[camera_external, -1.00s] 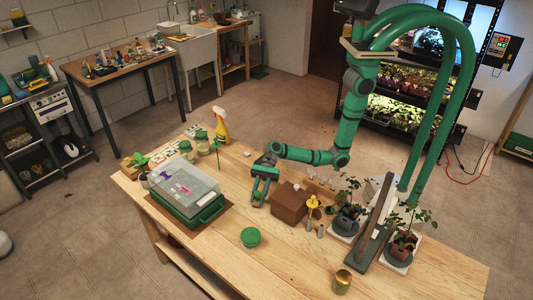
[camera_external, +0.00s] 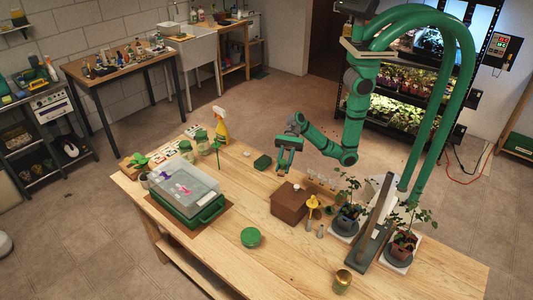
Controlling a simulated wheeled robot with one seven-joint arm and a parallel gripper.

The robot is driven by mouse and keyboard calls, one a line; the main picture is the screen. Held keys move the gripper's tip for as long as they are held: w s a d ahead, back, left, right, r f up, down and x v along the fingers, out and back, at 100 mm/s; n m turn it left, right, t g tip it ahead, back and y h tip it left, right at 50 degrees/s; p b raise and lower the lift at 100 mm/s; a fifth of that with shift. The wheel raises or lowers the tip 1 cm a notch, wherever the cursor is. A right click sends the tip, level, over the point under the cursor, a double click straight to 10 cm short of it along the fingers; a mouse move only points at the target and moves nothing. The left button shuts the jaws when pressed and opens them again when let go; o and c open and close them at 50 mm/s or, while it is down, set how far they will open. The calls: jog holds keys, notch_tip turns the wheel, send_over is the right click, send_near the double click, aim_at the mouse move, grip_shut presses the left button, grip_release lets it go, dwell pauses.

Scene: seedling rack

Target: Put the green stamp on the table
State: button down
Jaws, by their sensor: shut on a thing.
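My gripper (camera_external: 284,174) is raised above the table (camera_external: 190,262), behind and above the brown wooden box (camera_external: 289,207). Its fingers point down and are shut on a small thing. That thing is too small and too hidden to name. I cannot tell whether it is the green stamp. A small dark green block (camera_external: 262,161) lies on the table just left of and behind the gripper, apart from it. I cannot tell what the block is.
A green tray with a clear lid (camera_external: 184,184) stands left. A round green tub (camera_external: 250,237) is in front, a brass pot (camera_external: 342,281) front right. A yellow spray bottle (camera_external: 221,128) stands at the back. Potted plants (camera_external: 348,221) crowd the right. Bare wood lies left of the box.

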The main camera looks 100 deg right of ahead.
jog(key=shift+s+d+r, duration=0.2)
jog(key=shift+s+d, duration=0.05)
jog(key=shift+s, duration=0.2)
jog(key=w+d+f+m+t+h, duration=0.25)
jog(key=w+d, duration=0.45)
jog(key=d, duration=0.6)
jog(key=w+d+f+m+t+h, duration=0.25)
jog(key=w+d, duration=0.55)
jog(key=d, duration=0.5)
jog(key=d+f+m+t+h, duration=0.1)
jog(key=d+f+m+h, duration=0.15)
jog(key=d, duration=1.05)
jog(key=d+f+m+t+h, duration=0.2)
jog(key=d+f+m, duration=0.15)
jog(key=d, duration=0.95)
jog(key=w+a+f+m+h, duration=0.1)
jog(key=w+a+f+h, duration=0.1)
jog(key=a+f, duration=0.7)
jog(key=s+a+f, duration=0.2)
jog(key=a+f, duration=0.4)
jog(key=a, duration=0.1)
jog(key=s+a+f+m+h, duration=0.1)
jog(key=s+a+f, duration=0.2)
jog(key=a+f, duration=0.2)
jog(key=shift+a+f, duration=0.35)
jog(key=shift+a, duration=1.25)
